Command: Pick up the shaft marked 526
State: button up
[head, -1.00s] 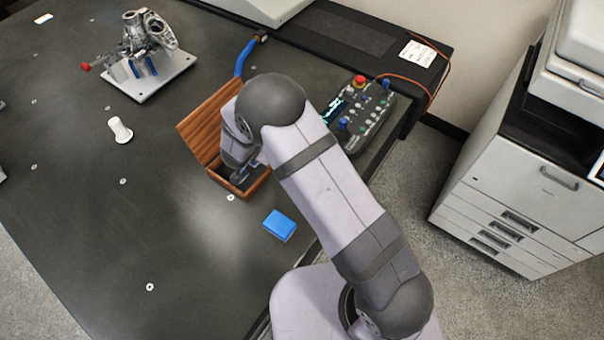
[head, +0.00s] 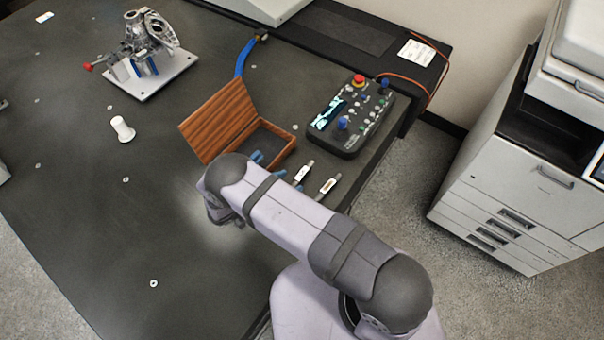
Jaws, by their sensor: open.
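Two small slim pieces with white labels lie beside the wooden box in the head view: one nearer the box (head: 303,171) and one further right (head: 328,186). Their markings are too small to read, so I cannot tell which is the shaft marked 526. Some blue parts (head: 257,157) show between the box and my arm, partly hidden. My gripper (head: 222,217) is low over the table, left of the labelled pieces and in front of the box. It is open, its fingers mostly hidden under my wrist.
The open wooden box (head: 222,120) looks empty where its inside shows. A control pendant (head: 352,115) stands to its right. A white spool-like piece (head: 122,129) and a metal part on a plate (head: 150,80) stand at left. The table's front left is clear.

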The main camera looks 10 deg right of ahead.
aim_at(300, 175)
jog(key=shift+w+d+f, duration=0.15)
jog(key=shift+w+d, duration=0.05)
jog(key=shift+d, duration=0.05)
jog(key=shift+w+d+p, duration=0.2)
jog(key=shift+d+p, duration=0.1)
jog(key=shift+p, duration=0.1)
jog(key=p+x, duration=0.2)
jog(key=x, duration=0.1)
jog(key=shift+w+d, duration=0.25)
jog(key=shift+w, duration=0.05)
jog(key=shift+w+d+f, duration=0.25)
jog(key=shift+f, duration=0.05)
grip_shut()
